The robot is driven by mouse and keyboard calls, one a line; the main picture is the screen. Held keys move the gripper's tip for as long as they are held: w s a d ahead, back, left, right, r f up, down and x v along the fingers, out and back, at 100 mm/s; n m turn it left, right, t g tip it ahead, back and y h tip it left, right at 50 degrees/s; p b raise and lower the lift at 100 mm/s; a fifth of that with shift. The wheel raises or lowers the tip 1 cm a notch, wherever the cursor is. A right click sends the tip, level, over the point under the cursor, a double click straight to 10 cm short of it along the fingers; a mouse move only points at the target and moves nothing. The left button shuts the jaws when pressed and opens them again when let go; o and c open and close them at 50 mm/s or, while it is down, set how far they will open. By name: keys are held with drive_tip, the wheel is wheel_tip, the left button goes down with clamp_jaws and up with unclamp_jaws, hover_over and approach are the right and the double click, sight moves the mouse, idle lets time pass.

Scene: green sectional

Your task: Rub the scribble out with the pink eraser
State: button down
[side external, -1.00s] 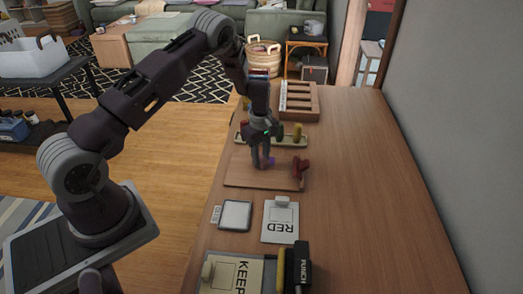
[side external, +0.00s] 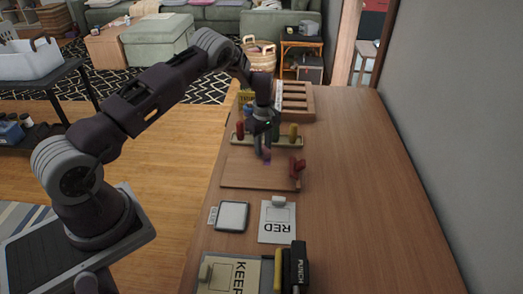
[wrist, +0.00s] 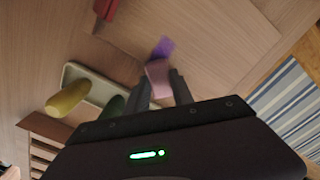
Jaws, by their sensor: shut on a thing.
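My gripper (side external: 261,153) is shut on the pink eraser (wrist: 158,78), which shows between the two fingers in the wrist view. A purple piece (wrist: 162,47) shows just beyond the eraser's far end; I cannot tell whether it is part of it. The gripper points down over the far part of a flat wooden board (side external: 246,178), which also shows in the wrist view (wrist: 225,30). I cannot tell whether the eraser touches the board. I make out no scribble in either view.
A red object (side external: 297,168) stands at the board's right edge. Behind the board, a pale tray (side external: 293,142) holds a yellow piece (side external: 293,130) and others. A wooden rack (side external: 306,112) is farther back. Papers and a black punch (side external: 300,266) lie nearer. The table's right side is clear.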

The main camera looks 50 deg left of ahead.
drive_tip(key=shift+w+d, duration=0.3)
drive_tip(key=shift+d, duration=0.15)
drive_tip(key=shift+s+d, duration=2.15)
drive_tip(key=shift+s, duration=0.15)
wheel_tip(320, 180, up, 8)
drive_tip(key=shift+r, duration=0.1)
